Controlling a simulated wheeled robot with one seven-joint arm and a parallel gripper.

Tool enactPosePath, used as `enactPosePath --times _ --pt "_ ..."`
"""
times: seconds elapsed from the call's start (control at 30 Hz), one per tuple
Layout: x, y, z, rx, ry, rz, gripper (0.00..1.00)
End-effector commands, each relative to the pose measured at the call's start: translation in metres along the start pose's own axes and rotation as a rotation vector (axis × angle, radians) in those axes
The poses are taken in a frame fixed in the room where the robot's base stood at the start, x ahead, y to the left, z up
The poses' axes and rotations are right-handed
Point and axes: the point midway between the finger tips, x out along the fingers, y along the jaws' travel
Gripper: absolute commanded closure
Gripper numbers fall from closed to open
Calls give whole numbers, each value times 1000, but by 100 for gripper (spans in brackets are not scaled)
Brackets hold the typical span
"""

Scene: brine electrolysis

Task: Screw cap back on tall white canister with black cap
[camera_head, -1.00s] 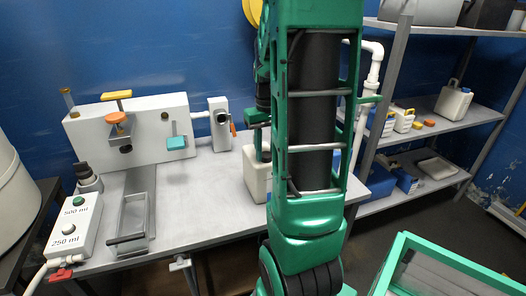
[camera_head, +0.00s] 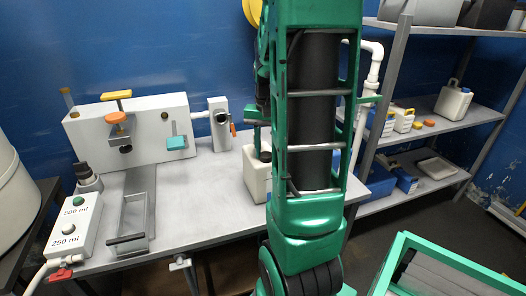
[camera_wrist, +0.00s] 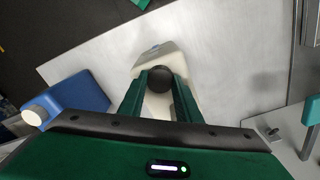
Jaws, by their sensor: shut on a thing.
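The tall white canister (camera_head: 256,180) stands upright on the grey bench, partly hidden behind my arm in the head view. It also shows from above in the wrist view (camera_wrist: 150,62). The black cap (camera_wrist: 160,79) sits between the fingertips of my gripper (camera_wrist: 160,82), over the canister's top. My gripper is shut on the cap. In the head view the cap (camera_head: 265,156) shows as a dark spot at the canister's top. I cannot tell how far the cap is seated on the neck.
A blue container with a white cap (camera_wrist: 72,103) stands left of the canister in the wrist view. A white valve panel (camera_head: 150,140), a metal tray (camera_head: 130,225) and a button box (camera_head: 75,228) are on the bench's left. Clear bench lies left of the canister.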

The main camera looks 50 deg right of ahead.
Motion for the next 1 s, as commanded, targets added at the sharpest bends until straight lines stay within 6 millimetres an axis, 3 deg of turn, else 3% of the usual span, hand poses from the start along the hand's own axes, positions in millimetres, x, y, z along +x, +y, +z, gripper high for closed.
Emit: enactPosePath --times 0.47,0.8,1.0 --pt "0 0 0 85 0 0 100" --pt "0 1 0 425 0 1 100" --pt "0 0 0 516 0 1 100"
